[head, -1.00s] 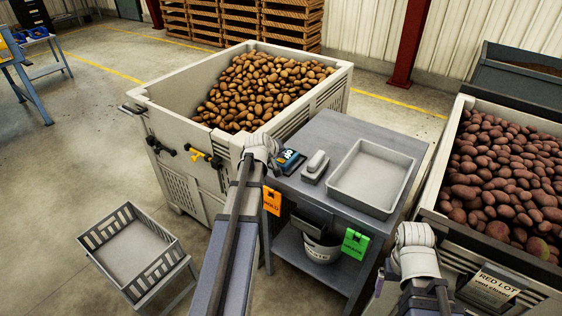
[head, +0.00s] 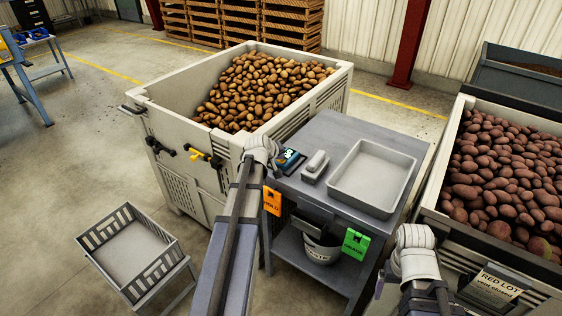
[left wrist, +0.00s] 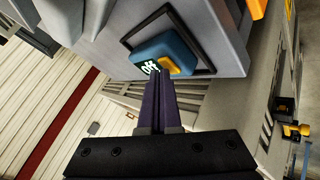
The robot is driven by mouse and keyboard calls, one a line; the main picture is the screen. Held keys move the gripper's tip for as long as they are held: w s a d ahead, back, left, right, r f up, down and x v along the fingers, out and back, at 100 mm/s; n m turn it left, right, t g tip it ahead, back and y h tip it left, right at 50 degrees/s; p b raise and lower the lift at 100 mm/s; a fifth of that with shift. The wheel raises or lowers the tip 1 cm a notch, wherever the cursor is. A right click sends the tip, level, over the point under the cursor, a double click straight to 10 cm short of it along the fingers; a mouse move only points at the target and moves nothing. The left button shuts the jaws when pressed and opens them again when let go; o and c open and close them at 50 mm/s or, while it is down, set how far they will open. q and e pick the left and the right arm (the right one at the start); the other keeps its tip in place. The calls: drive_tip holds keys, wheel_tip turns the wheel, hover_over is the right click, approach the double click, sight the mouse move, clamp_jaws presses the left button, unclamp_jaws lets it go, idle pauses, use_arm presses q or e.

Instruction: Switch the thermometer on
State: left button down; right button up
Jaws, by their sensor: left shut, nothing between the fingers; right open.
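The thermometer is a small blue device (head: 291,160) with a dark display, on the left part of the grey table. In the left wrist view the thermometer (left wrist: 162,50) lies within a dark square outline, with an orange-yellow button and white letters that look like "Off". My left gripper (left wrist: 158,78) is shut and empty. Its fingertips are at the display edge, close to the button; I cannot tell whether they touch. In the head view my left wrist partly hides the thermometer. My right gripper (head: 380,285) is low in front of the table, with only a small part showing.
On the table are a small grey device (head: 315,165) and a grey tray (head: 346,190). Orange (head: 272,201) and green (head: 355,243) tags hang at its front. A potato bin (head: 230,140) stands behind, a red-potato bin (head: 432,205) right, a slatted crate (head: 92,238) left.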

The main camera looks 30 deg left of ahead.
sight(280, 163)
use_arm(q)
drive_tip(key=shift+r+p, duration=0.5)
drive_tip(key=shift+p, duration=0.05)
wheel_tip(280, 163, up, 6)
drive_tip(key=p, duration=0.6)
idle(0.3)
